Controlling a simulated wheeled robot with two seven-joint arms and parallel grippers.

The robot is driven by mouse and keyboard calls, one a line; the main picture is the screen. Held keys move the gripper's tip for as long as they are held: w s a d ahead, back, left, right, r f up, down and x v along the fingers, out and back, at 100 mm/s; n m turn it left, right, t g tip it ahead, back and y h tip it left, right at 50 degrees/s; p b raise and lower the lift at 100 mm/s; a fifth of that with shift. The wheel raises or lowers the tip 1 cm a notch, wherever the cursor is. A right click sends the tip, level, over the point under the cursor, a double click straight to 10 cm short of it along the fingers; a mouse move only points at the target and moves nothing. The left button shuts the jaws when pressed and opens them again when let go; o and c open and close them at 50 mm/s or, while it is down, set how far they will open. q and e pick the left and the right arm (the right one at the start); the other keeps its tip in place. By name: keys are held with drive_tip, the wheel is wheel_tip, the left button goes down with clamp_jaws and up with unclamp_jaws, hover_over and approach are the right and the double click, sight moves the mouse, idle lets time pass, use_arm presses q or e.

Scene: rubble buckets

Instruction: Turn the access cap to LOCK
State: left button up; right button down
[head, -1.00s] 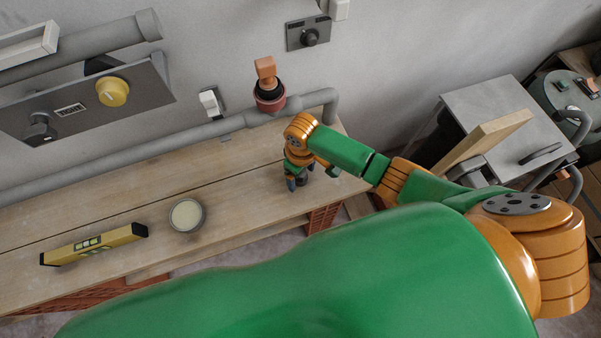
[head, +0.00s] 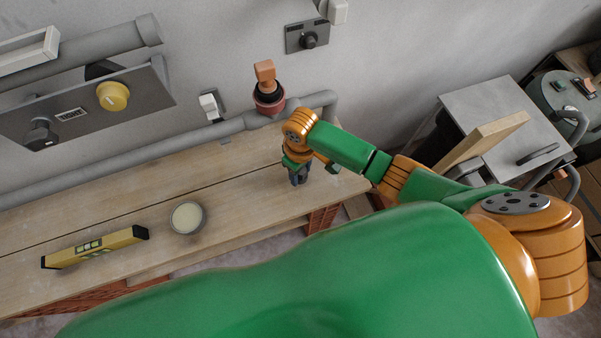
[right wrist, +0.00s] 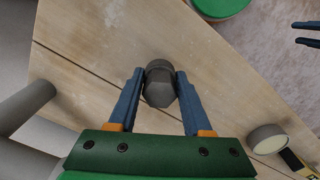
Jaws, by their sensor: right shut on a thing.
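A dark grey piece (right wrist: 159,84) with a round body and a blocky raised grip stands on the wooden bench top; it looks like the access cap. My right gripper (right wrist: 160,88) points down at the bench and is shut on it, one blue finger on each side. In the head view my right gripper (head: 298,180) is near the bench's right end and hides most of the cap. No LOCK mark is readable in either view. At the right edge of the right wrist view, my left gripper (right wrist: 308,34) shows two blue fingers with a gap, empty.
A round tin (head: 187,217) and a yellow level (head: 95,247) lie on the bench (head: 110,195) to the left. Behind the gripper, a grey pipe (head: 170,139) and a red-collared valve with an orange handle (head: 265,73) run along the wall. A grey cabinet (head: 490,110) stands right.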

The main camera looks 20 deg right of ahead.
drive_tip(key=s+a+r, duration=0.2)
drive_tip(key=a+r, duration=0.3)
drive_tip(key=a, duration=0.1)
drive_tip(key=s+a+r, duration=0.3)
drive_tip(key=a+r, duration=0.2)
drive_tip(key=a, duration=0.2)
drive_tip(key=shift+s+r+p, duration=0.25)
drive_tip(key=shift+s+p, duration=0.05)
drive_tip(key=shift+s, duration=0.05)
drive_tip(key=c, duration=1)
unclamp_jaws()
drive_tip(key=shift+d, duration=0.1)
clamp_jaws()
